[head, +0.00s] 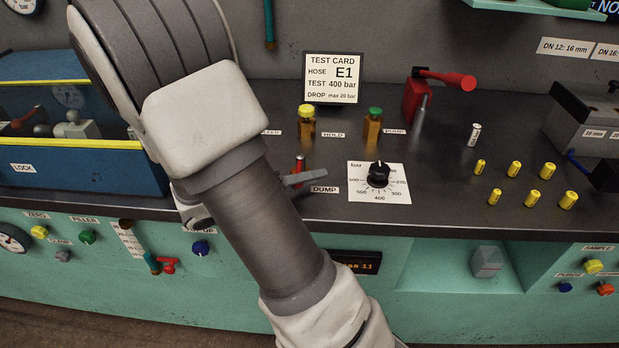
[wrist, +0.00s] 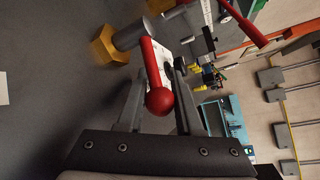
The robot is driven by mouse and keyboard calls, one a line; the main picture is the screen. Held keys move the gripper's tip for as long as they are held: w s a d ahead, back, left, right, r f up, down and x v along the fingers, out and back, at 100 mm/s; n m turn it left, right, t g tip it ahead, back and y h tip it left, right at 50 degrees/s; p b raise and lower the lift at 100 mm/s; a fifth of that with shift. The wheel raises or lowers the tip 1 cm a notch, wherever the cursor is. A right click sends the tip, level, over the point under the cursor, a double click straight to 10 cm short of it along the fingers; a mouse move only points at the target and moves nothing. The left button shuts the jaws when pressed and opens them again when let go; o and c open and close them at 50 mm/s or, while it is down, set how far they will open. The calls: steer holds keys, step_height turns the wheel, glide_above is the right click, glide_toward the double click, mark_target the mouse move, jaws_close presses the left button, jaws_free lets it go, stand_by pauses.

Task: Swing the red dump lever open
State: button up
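The red dump lever (wrist: 153,65) shows in the wrist view as a red bar ending in a red ball. It joins a grey cylinder (wrist: 130,36) beside a yellow hex fitting (wrist: 107,46). My gripper (wrist: 161,78) is open, with one grey finger on each side of the lever. The ball lies between the fingers, nearer the palm; I cannot tell whether either finger touches it. In the head view a small red part of the lever (head: 299,163) shows left of the DUMP label (head: 325,189), beside a grey finger. My arm hides the rest of the valve.
A pressure dial (head: 380,180) lies right of the DUMP label. Behind it stand yellow and green-capped fittings (head: 373,126) and a test card (head: 333,78). A red-handled pump (head: 418,98) and several yellow plugs (head: 547,170) are farther right. A blue box (head: 60,160) is at left.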

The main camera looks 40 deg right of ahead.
jaws_close()
stand_by(1.0)
